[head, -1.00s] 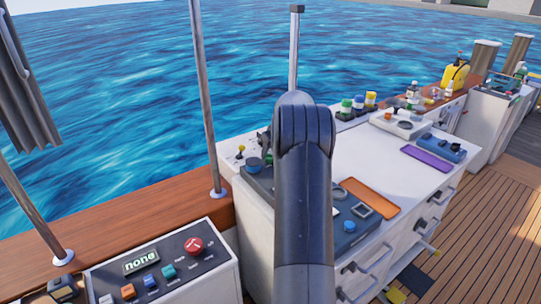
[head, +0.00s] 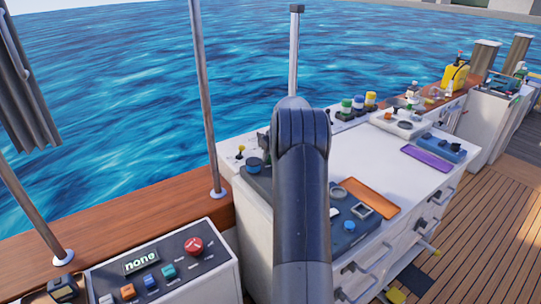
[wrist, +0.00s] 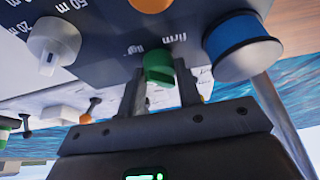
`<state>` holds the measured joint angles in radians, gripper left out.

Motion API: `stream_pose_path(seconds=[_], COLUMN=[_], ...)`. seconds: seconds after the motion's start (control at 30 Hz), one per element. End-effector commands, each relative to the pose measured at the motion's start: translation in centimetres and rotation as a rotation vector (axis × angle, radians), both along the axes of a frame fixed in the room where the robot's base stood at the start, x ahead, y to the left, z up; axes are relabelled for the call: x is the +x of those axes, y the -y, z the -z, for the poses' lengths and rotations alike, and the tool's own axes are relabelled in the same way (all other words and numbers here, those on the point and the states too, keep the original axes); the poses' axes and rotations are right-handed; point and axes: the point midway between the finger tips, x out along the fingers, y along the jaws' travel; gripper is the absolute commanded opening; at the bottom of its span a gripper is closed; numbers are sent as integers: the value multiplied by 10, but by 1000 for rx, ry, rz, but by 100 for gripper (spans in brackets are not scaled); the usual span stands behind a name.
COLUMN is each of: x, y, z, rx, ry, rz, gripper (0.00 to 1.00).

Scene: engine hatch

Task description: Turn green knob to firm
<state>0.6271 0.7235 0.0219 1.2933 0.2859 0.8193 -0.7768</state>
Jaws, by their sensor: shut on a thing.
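The green knob (wrist: 157,66) shows in the wrist view on a dark panel, below the printed word "firm" and a second, shorter, hard-to-read label. My gripper (wrist: 162,80) has one finger on each side of the knob and is shut on it. Which label the knob points to cannot be made out. In the head view my arm hides the green knob and my gripper.
A large blue knob (wrist: 240,45) stands close right of the green knob. A white knob (wrist: 54,40) is at the left, and an orange one (wrist: 152,5) is above. In the head view, an orange tray (head: 371,195) lies on the white cabinet (head: 385,160).

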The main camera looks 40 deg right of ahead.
Motion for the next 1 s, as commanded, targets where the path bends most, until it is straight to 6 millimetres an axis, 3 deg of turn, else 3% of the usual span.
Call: stream_pose_path(seconds=[0.1, 0.47, 1.0], x=[0, 0, 2], y=[0, -1, -4], z=[0, 0, 0], rx=[0, -1, -3], ry=[0, -1, 0], rz=[0, 66, 513], gripper=[8, 8, 8])
